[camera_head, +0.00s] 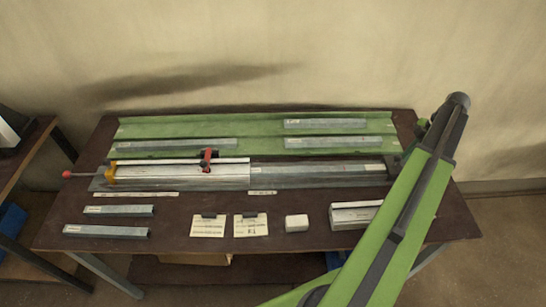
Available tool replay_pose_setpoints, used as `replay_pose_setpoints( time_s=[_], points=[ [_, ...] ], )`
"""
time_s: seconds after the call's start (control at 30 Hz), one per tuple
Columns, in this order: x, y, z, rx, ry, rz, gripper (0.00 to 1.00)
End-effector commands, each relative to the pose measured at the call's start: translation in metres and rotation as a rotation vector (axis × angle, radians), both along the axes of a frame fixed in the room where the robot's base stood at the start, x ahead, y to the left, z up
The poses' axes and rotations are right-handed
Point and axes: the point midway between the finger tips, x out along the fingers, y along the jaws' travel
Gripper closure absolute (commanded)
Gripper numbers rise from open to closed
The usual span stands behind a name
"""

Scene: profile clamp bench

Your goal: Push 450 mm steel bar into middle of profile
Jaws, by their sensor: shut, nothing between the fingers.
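A bright silver profile (180,174) lies lengthwise in the clamp fixture, left of the middle of the bench. A red-handled clamp (207,160) stands over it. A grey steel bar (318,170) lies in line with the profile, its left end meeting the profile's right end. I cannot tell how much of it is inside. My gripper (396,164) is a small dark shape at the bar's right end, shut and empty, partly hidden by my arm. Whether it touches the bar is unclear.
A green tray (260,126) behind the fixture holds several grey bars. Two bars (118,210) lie front left. Two paper cards (208,226), a white block (296,223) and a short profile piece (352,214) lie along the front. A red-knobbed rod (68,174) sticks out left.

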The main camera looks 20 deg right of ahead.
Motion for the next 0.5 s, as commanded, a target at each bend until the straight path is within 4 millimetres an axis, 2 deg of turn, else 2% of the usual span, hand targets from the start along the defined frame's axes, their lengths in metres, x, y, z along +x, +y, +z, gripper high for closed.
replay_pose_setpoints(
  time_s=[0.5],
  points=[
    [0.015,0.039,0.000,0.003,-0.001,0.003,1.00]
  ],
)
